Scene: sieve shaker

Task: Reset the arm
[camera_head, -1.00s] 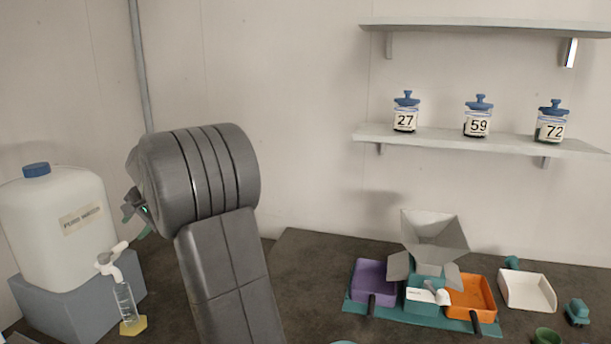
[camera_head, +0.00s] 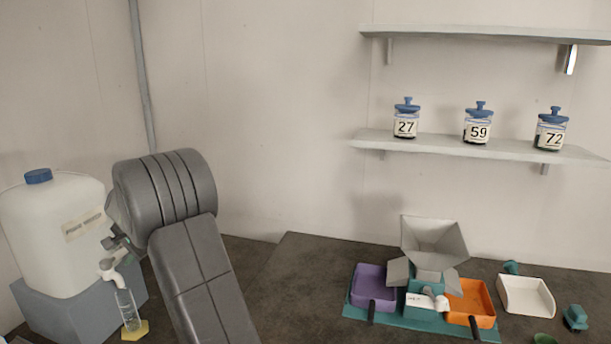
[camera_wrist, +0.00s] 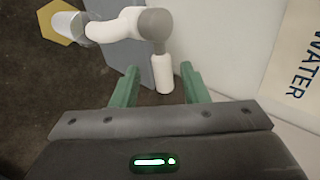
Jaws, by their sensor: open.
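My gripper (camera_wrist: 157,85) is open in the wrist view, its two green fingers apart. The lower end of a white tap (camera_wrist: 122,26) shows between and beyond the fingertips; I cannot tell whether they touch it. In the head view my arm hides most of the gripper, which is near the tap (camera_head: 110,268) at the front of a large white water container (camera_head: 60,240) with a blue cap. A clear measuring cylinder (camera_head: 127,308) with a yellow base stands upright under the tap.
The container stands on a grey block (camera_head: 75,312). To the right are a hopper device (camera_head: 433,245), a purple tray (camera_head: 373,285), an orange tray (camera_head: 472,300) and a white scoop-like tray (camera_head: 527,295). Jars numbered 27 (camera_head: 405,122), 59 (camera_head: 478,125) and 72 (camera_head: 550,132) stand on a shelf.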

